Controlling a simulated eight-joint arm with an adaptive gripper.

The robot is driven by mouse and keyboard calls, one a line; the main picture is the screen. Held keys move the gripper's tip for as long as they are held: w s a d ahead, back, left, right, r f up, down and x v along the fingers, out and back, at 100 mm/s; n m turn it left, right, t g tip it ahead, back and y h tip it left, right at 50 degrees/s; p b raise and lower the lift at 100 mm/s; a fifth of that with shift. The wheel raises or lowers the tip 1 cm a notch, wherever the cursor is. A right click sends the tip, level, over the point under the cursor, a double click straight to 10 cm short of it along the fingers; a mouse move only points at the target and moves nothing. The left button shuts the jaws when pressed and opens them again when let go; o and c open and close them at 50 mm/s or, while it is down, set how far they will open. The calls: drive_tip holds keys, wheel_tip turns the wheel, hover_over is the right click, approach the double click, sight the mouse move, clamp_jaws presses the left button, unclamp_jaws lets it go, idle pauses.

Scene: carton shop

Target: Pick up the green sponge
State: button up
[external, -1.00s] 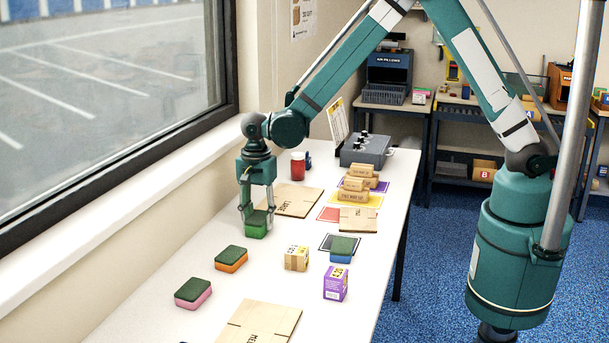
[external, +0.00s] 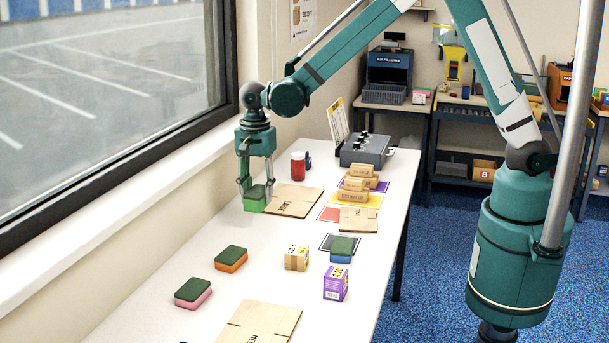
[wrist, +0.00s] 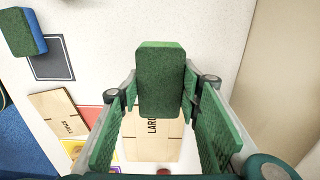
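The green sponge (external: 254,200) has a dark green scouring face on a bright green body. It is between the fingers of my gripper (external: 256,186) and appears raised above the white table, beside the window wall. In the wrist view the sponge (wrist: 160,85) stands lengthwise between the two green finger pads of my gripper (wrist: 161,100), which close on its sides. It covers part of the flat LARGE carton (wrist: 150,145) beyond it.
An orange-based sponge (external: 231,258), a pink-based sponge (external: 193,293) and a blue-based sponge (external: 342,249) lie on the table (external: 180,325). Two small boxes (external: 297,258) (external: 335,283) stand nearby. A red jar (external: 298,166) stands behind the flat carton (external: 293,200).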

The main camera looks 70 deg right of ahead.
drive_tip(key=shift+r, duration=0.55)
